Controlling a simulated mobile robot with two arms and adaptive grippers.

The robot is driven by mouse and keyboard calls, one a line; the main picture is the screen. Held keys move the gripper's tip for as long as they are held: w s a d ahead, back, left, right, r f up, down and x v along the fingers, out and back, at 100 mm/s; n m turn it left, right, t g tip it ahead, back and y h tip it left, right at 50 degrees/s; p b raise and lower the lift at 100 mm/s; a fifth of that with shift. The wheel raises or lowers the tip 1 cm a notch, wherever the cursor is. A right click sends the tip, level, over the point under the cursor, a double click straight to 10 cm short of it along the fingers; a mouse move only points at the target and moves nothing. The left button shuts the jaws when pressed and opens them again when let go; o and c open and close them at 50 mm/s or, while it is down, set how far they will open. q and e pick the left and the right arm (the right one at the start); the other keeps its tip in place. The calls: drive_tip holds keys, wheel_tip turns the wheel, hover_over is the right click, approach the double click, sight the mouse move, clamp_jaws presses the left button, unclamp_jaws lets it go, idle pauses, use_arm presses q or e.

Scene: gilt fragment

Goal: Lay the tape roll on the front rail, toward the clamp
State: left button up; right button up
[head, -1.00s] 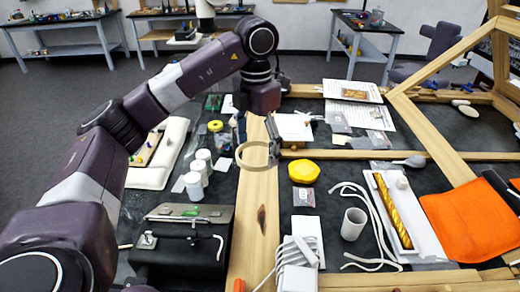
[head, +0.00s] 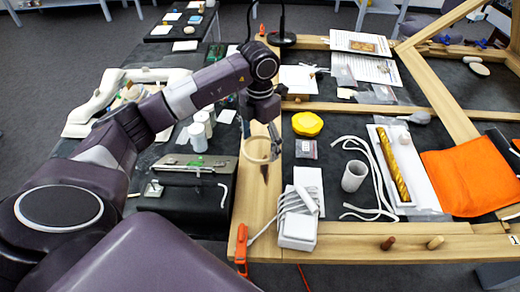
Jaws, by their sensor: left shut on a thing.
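My left gripper (head: 274,138) points down and is shut on the tape roll (head: 259,160), a pale beige ring. It holds the roll over the left wooden rail, just behind a dark knot; the height above the wood is hard to judge. The front rail (head: 350,246) is the light wooden beam along the near edge of the frame. The orange clamp (head: 241,250) sits at its left end, at the near left corner, nearer than the roll. My right gripper is out of view.
A white multi-part block (head: 297,232) with a cable stands at the front rail's left part, right of the clamp. A black case (head: 185,190) lies left. Bare rail shows between block and pegs.

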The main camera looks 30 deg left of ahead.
sight(260, 159)
use_arm(q)
wheel_tip(260, 159, down, 4)
drive_tip(key=shift+r+p, duration=0.25)
drive_tip(key=shift+p, duration=0.1)
drive_tip(key=shift+f, duration=0.1)
drive_tip(key=shift+f, duration=0.1)
drive_tip(key=o, duration=1.1)
drive_tip(key=shift+c, duration=0.2)
